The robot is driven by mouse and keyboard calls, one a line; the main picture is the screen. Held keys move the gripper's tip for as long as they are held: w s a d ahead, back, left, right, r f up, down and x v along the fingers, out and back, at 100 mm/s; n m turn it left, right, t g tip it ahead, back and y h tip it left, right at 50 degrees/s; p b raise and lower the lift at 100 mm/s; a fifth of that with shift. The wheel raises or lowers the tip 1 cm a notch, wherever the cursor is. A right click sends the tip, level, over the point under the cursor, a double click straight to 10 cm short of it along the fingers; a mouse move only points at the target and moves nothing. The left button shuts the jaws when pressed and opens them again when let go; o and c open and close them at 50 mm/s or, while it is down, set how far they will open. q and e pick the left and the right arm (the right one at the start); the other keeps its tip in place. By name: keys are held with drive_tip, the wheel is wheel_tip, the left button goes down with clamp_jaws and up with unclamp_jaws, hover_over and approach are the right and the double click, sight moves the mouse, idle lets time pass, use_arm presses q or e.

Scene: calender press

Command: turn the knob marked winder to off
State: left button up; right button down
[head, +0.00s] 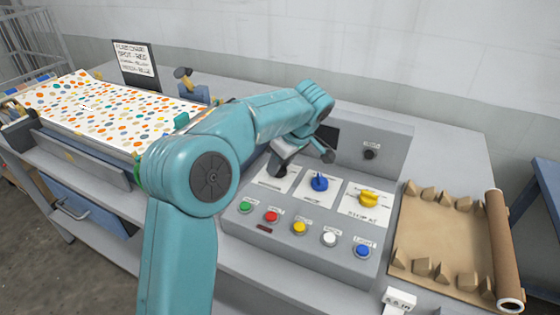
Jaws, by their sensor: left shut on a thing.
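A grey control panel (290,250) stands on the bench in the middle right. Its sloped face carries three knobs on white label plates. The left knob is dark and mostly hidden by my left gripper (279,168), which is shut on it. The middle knob is blue (319,182) and the right knob is yellow (369,198). The label lettering is too small to read, so I cannot tell which plate says winder or where its off mark is. My right gripper is not in view.
Below the knobs is a row of buttons: green (246,206), red (271,216), yellow (299,228), white (329,239) and blue (362,250). A spotted sheet (85,105) lies at left. A cardboard tray (440,235) with a brown roll (505,250) lies at right.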

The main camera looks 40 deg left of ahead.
use_arm(q)
drive_tip(key=shift+w+r+n+g+p, duration=0.15)
drive_tip(key=shift+n+g+p, duration=0.45)
drive_tip(key=shift+n, duration=1)
drive_tip(key=o, duration=1.1)
drive_tip(key=p+v, duration=0.5)
drive_tip(key=v, duration=1.1)
drive_tip(key=shift+w+r, duration=0.15)
